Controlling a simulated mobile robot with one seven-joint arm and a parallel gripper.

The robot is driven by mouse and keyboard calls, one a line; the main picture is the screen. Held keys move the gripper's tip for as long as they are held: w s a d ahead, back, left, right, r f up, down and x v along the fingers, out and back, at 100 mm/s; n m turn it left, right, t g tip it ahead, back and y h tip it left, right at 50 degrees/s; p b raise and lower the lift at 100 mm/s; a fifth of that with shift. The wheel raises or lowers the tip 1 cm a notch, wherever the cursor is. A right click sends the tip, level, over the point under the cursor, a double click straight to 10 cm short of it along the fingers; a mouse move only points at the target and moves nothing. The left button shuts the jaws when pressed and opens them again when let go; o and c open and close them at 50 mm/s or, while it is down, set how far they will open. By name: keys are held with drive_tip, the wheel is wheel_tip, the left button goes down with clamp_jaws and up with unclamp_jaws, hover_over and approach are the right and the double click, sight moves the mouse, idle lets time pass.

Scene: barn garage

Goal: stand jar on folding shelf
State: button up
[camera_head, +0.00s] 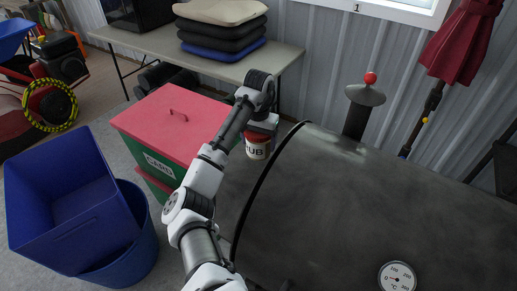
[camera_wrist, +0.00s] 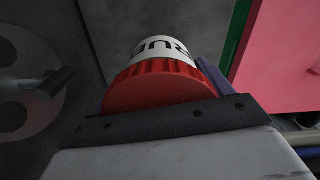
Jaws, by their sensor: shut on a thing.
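The jar (camera_head: 256,150) has a white label reading "RUB" and a red lid. My gripper (camera_head: 262,127) is shut on it near the lid, and the jar hangs roughly upright below it. In the wrist view the red lid (camera_wrist: 160,88) and part of the label show beyond a dark gripper edge. A dark grey flat surface (camera_head: 232,182), which looks like the folding shelf, lies below the jar beside the cooker. My arm hides part of it. I cannot tell the jar's height above it.
A large dark cooker (camera_head: 340,205) with a gauge (camera_head: 397,277) fills the right. A green bin with a red lid (camera_head: 172,118) stands left of the jar. Blue tubs (camera_head: 70,215) are at lower left. A table (camera_head: 155,40) holds stacked cushions (camera_head: 222,32).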

drive_tip(key=shift+f+p, duration=0.4)
drive_tip(key=shift+f, duration=1.5)
drive_tip(key=shift+f, duration=0.1)
drive_tip(key=o, duration=1.1)
wheel_tip(320, 180, up, 12)
drive_tip(key=shift+r+b, duration=0.1)
drive_tip(key=shift+b, duration=0.25)
